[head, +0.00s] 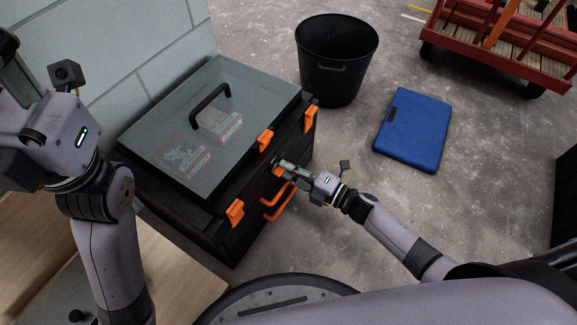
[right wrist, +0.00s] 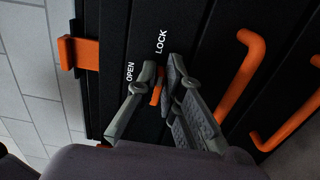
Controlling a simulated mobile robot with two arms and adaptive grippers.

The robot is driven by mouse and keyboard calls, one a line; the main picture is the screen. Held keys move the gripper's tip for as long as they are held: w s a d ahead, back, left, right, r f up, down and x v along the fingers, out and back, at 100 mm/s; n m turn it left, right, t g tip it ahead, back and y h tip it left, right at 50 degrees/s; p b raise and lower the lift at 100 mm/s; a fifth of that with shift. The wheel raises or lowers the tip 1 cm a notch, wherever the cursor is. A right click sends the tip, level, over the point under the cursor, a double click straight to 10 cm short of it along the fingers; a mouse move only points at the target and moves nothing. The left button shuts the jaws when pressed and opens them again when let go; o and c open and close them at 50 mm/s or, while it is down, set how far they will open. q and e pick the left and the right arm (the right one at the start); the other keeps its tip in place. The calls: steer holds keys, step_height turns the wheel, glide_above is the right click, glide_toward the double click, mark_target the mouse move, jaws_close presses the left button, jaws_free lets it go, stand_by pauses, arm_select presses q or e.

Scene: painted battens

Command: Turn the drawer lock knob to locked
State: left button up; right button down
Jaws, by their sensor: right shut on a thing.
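The black toolbox (head: 235,235) stands on the floor with its drawer front facing right. In the right wrist view its black front carries the white words OPEN (right wrist: 130,72) and LOCK (right wrist: 161,42). An orange lock knob (right wrist: 156,96) shows as a narrow piece just below these words. My right gripper (right wrist: 160,82) is shut on the knob, and its fingers hide much of it, so its exact angle is unclear. In the head view my right gripper (head: 282,168) is at the toolbox front. My left gripper (head: 18,75) is at the left edge, partly cut off, away from the toolbox.
Orange drawer handles (right wrist: 240,75) stick out beside the knob. Orange latches (head: 236,212) hold the lid, which has a clear top and a black handle (head: 210,98).

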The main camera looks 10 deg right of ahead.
stand_by(0.4)
steer(key=c, duration=1.7)
jaws_free()
steer(key=v, duration=1.2)
steer(key=shift+a+r, duration=0.1)
